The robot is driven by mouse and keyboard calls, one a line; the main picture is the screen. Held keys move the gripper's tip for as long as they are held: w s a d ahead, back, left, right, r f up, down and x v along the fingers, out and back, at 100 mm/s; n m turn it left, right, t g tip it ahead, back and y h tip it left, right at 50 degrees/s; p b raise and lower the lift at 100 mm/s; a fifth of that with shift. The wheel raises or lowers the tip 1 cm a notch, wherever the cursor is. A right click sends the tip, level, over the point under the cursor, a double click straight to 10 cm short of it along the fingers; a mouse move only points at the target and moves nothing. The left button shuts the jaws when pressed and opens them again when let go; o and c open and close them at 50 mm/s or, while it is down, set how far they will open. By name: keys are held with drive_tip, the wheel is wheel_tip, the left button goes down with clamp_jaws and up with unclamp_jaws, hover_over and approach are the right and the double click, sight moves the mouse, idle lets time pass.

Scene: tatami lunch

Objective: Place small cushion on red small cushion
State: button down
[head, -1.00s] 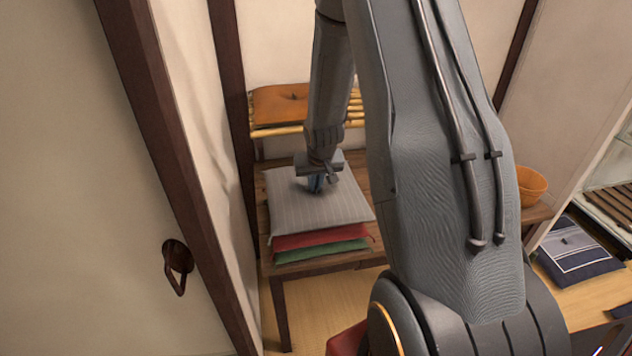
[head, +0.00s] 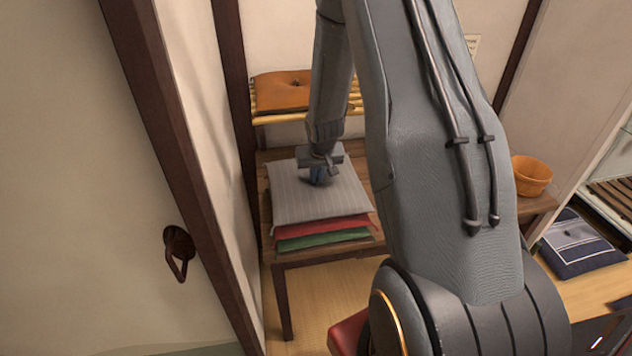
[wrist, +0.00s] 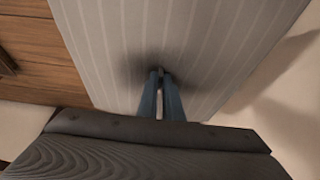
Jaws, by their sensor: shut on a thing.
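A grey striped small cushion (head: 300,203) lies on top of a stack on the wooden bench, over the red small cushion (head: 322,226). A green cushion (head: 318,240) lies under the red one. Only the front edges of the red and green cushions show. My gripper (head: 320,180) is at the middle of the grey cushion, pointing down, shut on its fabric. In the wrist view the blue fingertips (wrist: 160,75) pinch the striped fabric (wrist: 215,50). I cannot tell whether the grey cushion rests fully on the red one.
The wooden bench (head: 285,257) carries the stack. An orange cushion (head: 283,92) lies on a bamboo rack behind. A wooden tub (head: 531,176) and a dark blue cushion (head: 575,248) are at the right. A sliding door (head: 70,200) fills the left side.

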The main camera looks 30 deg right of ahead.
drive_tip(key=shift+f, duration=0.1)
idle(0.3)
drive_tip(key=c, duration=1.9)
unclamp_jaws()
drive_tip(key=shift+p+v, duration=2.2)
drive_tip(key=shift+v, duration=3.85)
drive_tip(key=s+a+r+n, duration=0.1)
drive_tip(key=s+a+r, duration=0.2)
drive_tip(key=s+a, duration=0.2)
drive_tip(key=s+a+r+n+g, duration=0.1)
drive_tip(key=s+a+r, duration=0.3)
drive_tip(key=s, duration=0.3)
drive_tip(key=s+a+r+n+y, duration=0.1)
drive_tip(key=s+a+r, duration=0.2)
drive_tip(key=s+a, duration=0.3)
drive_tip(key=shift+s+a+r+g, duration=0.3)
drive_tip(key=shift+s+a, duration=0.1)
drive_tip(key=shift+s, duration=0.1)
